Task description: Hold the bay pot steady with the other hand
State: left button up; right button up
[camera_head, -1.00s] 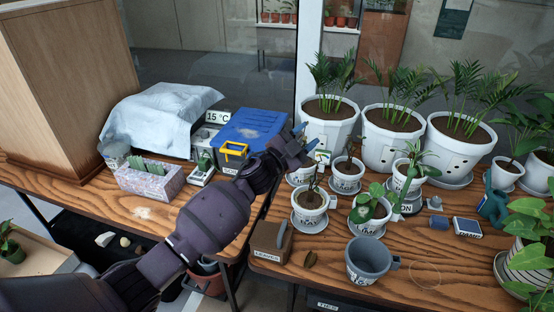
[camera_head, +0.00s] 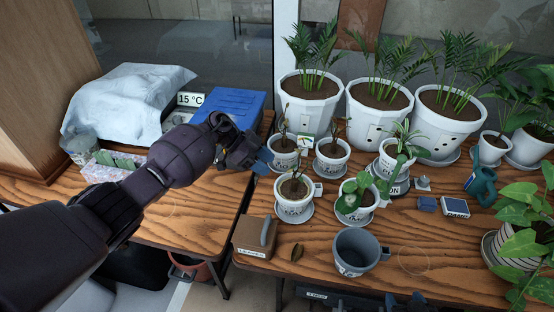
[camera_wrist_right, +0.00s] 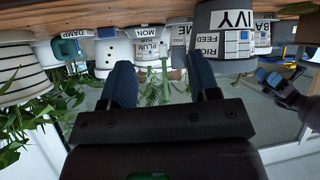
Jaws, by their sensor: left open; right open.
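Several small white pots with labels stand on saucers on the right-hand table. The front-left one (camera_head: 294,208) holds bare stems; its label is too small to read in the head view. In the right wrist view, which is upside down, a pot whose label starts "BA" (camera_wrist_right: 263,38) shows partly behind the grey mug; it may be this bay pot. My left gripper (camera_head: 262,161) is open, empty and beside the back-left small pot (camera_head: 284,160), above and behind the front-left pot. My right gripper (camera_wrist_right: 162,84) is open, with nothing between its blue fingers; the grey mug is close to it.
The grey mug (camera_head: 352,260) stands at the front, beside a brown box (camera_head: 256,237) at the table's left edge. Large palm pots (camera_head: 310,94) line the back. A gap separates the two tables.

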jog(key=w+d+r+n+t, duration=0.2)
jog(key=w+d+n, duration=0.1)
jog(key=d+n, duration=0.4)
jog(key=w+a+r+n+y, duration=0.2)
jog(key=w+a+n+y, duration=0.1)
jog(key=w+a+n, duration=0.1)
jog(key=w+a+r+n+t+y, duration=0.1)
jog(key=w+a+r+n+y, duration=0.1)
jog(key=w+a+n+y, duration=0.2)
jog(key=w+a+r+n+t+y, duration=0.1)
jog(key=w+a+r+n+y, duration=0.2)
jog(key=n, duration=0.6)
jog(key=shift+x, duration=1.1)
jog(key=w+a+r+n+g+y, duration=0.25)
jog(key=a+n+g+y, duration=0.35)
jog(key=n, duration=0.3)
jog(key=n+g+h, duration=1)
jog(key=n+h, duration=0.1)
jog(key=n, duration=1)
send_over(321, 189)
jog(key=w+d, duration=0.2)
jog(key=d, duration=0.2)
jog(key=f, duration=0.1)
jog(key=shift+s+d+x, duration=0.15)
jog(key=shift+x, duration=2.55)
jog(key=shift+s+d+x, duration=0.15)
jog(key=shift+x, duration=2.55)
